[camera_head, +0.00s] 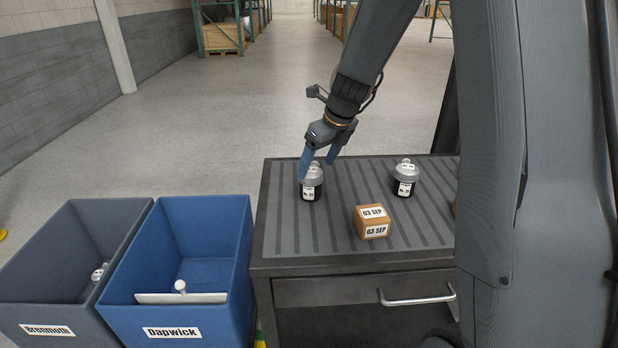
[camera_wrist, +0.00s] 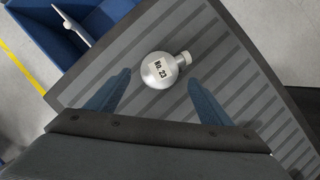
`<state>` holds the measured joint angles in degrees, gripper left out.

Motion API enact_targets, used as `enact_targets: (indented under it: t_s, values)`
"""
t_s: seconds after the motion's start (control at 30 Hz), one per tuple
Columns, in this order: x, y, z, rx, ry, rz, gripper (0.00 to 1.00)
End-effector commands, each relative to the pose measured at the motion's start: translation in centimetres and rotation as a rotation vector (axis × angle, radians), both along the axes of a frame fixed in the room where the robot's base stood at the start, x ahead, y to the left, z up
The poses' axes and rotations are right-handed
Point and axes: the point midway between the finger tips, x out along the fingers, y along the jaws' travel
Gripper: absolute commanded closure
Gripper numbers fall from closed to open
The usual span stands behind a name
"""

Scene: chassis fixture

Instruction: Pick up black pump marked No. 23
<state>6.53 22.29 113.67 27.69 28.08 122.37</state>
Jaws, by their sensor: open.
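The pump marked No. 23 (camera_wrist: 160,70) shows in the wrist view from above, with a silver round top, a white label and a short spout at its right. In the head view it is the pump (camera_head: 311,188) with a black lower body, upright at the table's left side. My gripper (camera_head: 318,166) is above it with blue fingers pointing down. In the wrist view my open fingers (camera_wrist: 158,88) stand apart, with the pump ahead of the gap between them, not gripped. A second similar pump (camera_head: 404,181) stands farther right; its label is too small to read surely.
A brown box (camera_head: 371,222) labelled 03 SEP sits on the ribbed table (camera_head: 290,240). A blue bin (camera_head: 240,285) labelled Dapwick and a grey bin (camera_head: 30,285) labelled Brenmoth stand left of the table, each with something inside. The table between the pumps is clear.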

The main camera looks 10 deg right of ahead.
Motion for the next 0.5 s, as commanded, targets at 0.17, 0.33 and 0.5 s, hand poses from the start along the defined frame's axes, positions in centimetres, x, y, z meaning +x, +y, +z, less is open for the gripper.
enact_targets:
  t_s: [0.17,0.33,0.5]
  values:
    - [0.4,0.2,-1.2,0.001,0.003,-0.002,0.26]
    - [0.9,0.4,-2.7,0.002,0.002,-0.003,0.26]
    - [1.3,0.9,-4.6,0.000,0.004,-0.002,0.26]
